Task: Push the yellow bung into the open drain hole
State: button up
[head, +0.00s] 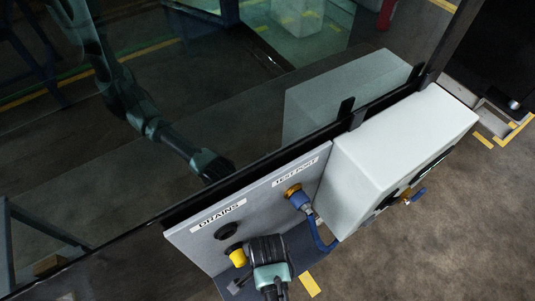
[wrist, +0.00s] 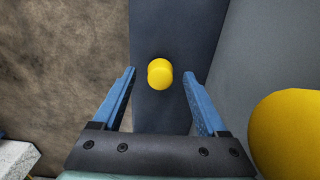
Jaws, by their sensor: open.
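A small yellow bung (wrist: 159,73) stands on a dark grey shelf (wrist: 160,25) in the wrist view. My gripper (wrist: 159,75) is open, with one blue finger on each side of the bung in the picture. I see gaps on both sides; the height between fingertips and bung is hard to judge. In the head view, my wrist hides this bung. A black round drain opening (head: 227,231) is in the grey panel (head: 195,243) under the DRAINS label. A second yellow bung (head: 238,257) sticks out from the panel below it, and looms close at right in the wrist view (wrist: 288,135).
A brass test port (head: 293,190) with a blue connector (head: 300,202) and hose is right of the drains. A large pale box (head: 400,140) stands further right. A glass pane rises behind the panel. Open floor (wrist: 60,50) lies left of the shelf in the wrist view.

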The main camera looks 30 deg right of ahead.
jog(key=shift+f, duration=0.7)
grip_shut()
